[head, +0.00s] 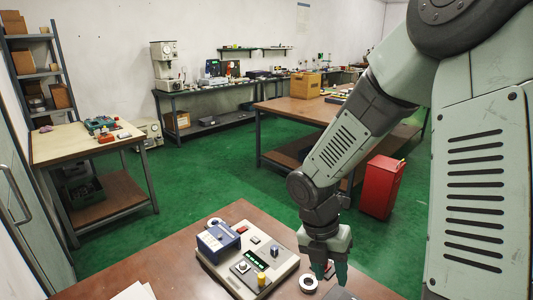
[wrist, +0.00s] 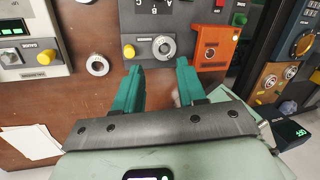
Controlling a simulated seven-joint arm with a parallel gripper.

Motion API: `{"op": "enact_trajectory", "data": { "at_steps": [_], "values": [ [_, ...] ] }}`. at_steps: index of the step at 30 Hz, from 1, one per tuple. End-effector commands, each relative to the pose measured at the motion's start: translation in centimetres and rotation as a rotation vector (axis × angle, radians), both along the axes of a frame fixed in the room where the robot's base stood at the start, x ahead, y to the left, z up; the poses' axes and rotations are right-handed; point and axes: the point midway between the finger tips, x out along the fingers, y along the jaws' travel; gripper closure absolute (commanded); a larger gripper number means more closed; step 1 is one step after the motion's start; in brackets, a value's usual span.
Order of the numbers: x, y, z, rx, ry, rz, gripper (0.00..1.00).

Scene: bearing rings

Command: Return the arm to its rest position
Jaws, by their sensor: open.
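My gripper (head: 329,272) is low over the right part of the brown table in the head view. In the wrist view its two teal fingers (wrist: 159,72) are apart, with nothing seen between them. A pale metal bearing ring (head: 308,284) lies flat on the table to the left of the gripper; it also shows in the wrist view (wrist: 97,65). A second ring (wrist: 163,46) shows on a dark grey panel beyond the fingertips. Whether it sits around a post there is not clear. My arm reaches down from the upper right.
A gauge unit (head: 277,263) with a green display and yellow knob stands left of the gripper, with a blue box (head: 218,241) on it. An orange panel (wrist: 215,50) is right of the fingers. White paper (wrist: 28,145) lies at the left. Air above the table's left part is clear.

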Motion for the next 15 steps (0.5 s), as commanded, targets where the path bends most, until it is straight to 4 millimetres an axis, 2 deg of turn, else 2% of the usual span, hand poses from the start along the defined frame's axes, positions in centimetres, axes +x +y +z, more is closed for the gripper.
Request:
{"op": "enact_trajectory", "data": {
  "at_steps": [1, 8, 11, 15],
  "values": [
    [-0.2, -0.4, 2.5, -0.044, -0.076, -0.151, 0.6],
    [-2.8, -0.6, 11.5, -0.067, -0.419, -0.918, 0.6],
    [-4.4, -0.2, 15.0, 0.006, -0.548, -1.259, 0.6],
    [-7.1, 0.7, 19.3, 0.191, -0.656, -1.741, 0.6]
  ]
}}
